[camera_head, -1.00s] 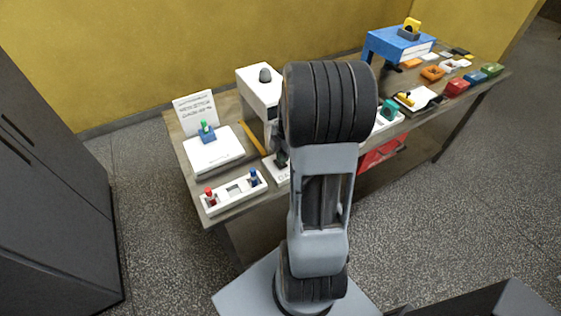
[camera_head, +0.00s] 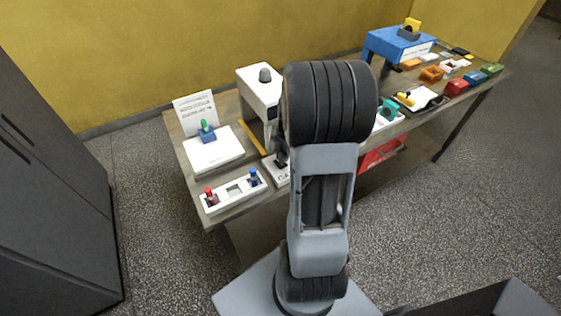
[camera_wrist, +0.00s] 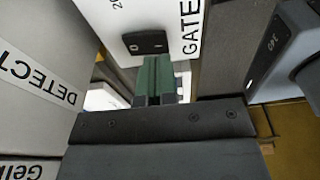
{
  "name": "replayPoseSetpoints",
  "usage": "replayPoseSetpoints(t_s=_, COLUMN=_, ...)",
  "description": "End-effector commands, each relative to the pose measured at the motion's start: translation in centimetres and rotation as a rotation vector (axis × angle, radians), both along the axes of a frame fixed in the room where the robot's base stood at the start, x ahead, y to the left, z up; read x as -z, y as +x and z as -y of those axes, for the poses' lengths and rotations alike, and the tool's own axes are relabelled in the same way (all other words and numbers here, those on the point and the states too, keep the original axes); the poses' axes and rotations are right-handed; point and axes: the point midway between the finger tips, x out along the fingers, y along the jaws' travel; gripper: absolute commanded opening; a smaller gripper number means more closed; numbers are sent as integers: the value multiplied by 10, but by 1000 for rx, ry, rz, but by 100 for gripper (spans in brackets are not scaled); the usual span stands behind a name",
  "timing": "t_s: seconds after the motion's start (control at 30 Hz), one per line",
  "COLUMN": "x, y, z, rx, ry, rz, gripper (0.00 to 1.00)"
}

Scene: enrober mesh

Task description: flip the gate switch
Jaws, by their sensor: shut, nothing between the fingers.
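The gate switch (camera_wrist: 146,42) is a small dark rocker with a pale mark at its left end. It sits on a white panel (camera_wrist: 188,18) lettered "GATE" at the top of the wrist view. My gripper (camera_wrist: 155,62) shows there with its green fingers together and nothing between them. The fingertips are close below the switch in the picture; I cannot tell whether they touch it. In the head view my arm hides the gripper and the switch cannot be made out. A white machine (camera_head: 257,93) with a dark knob stands behind my arm there.
In the wrist view a pale block (camera_wrist: 35,75) lettered "DETECT" is close on the left, and a dark grey device (camera_wrist: 285,50) is on the right. On the table, a white tray (camera_head: 232,199) with red and blue pieces lies left of my arm.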

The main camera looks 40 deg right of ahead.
Motion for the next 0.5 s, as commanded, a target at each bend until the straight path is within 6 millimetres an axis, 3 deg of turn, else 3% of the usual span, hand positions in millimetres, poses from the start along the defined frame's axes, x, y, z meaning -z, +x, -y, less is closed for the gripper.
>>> replayPoseSetpoints(t_s=0.5, x=6, y=0, z=0, rx=0, ry=0, rz=0, gripper=0)
